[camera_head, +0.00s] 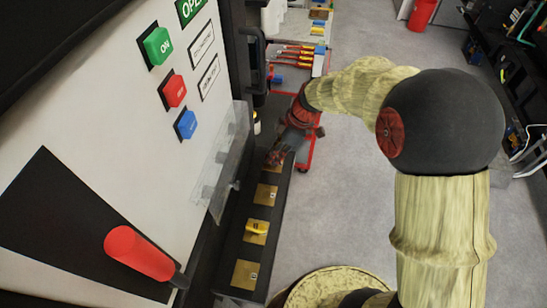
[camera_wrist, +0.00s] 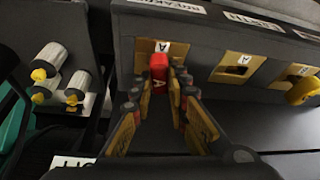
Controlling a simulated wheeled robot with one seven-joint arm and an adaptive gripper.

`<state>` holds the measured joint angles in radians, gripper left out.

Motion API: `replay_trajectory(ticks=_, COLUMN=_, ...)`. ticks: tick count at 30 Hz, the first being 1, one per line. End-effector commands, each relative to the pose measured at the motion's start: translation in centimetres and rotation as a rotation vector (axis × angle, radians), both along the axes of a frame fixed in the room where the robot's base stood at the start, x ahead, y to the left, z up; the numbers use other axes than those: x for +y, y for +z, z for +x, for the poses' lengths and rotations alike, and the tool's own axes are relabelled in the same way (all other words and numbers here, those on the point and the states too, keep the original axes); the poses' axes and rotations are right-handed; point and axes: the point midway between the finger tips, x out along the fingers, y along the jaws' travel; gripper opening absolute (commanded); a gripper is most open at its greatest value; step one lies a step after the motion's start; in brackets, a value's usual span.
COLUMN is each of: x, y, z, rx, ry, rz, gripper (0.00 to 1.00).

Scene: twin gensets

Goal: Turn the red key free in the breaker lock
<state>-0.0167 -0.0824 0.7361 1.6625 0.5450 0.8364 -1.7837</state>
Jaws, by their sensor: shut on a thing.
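The red key (camera_wrist: 158,72), marked A, sits upright at a brass lock plate (camera_wrist: 149,48) in the wrist view, under a label that is partly cut off. My gripper (camera_wrist: 160,90) has a finger on each side of the key and is shut on it. In the head view my gripper (camera_head: 277,157) reaches down to the far end of the row of brass plates, and the red key is hidden there by my fingers. How far the key is turned cannot be told.
A yellow key (camera_head: 257,228) sits on another brass plate; it also shows in the wrist view (camera_wrist: 303,91). An empty plate (camera_wrist: 238,69) lies between. A white panel carries green, red and blue buttons and a red-handled lever (camera_head: 138,252). A clear cover (camera_head: 222,158) juts out nearby.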

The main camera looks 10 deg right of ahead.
Motion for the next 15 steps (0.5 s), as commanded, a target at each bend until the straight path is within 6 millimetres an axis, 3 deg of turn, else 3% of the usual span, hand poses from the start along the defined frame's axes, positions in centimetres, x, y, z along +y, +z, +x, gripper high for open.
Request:
replay_trajectory(ticks=7, x=-0.02, y=-0.43, z=0.14, rx=-0.001, ry=0.261, rz=0.0, gripper=0.0)
replay_trajectory(ticks=15, x=0.05, y=-0.22, z=0.1, rx=0.003, ry=0.744, rz=0.0, gripper=0.0)
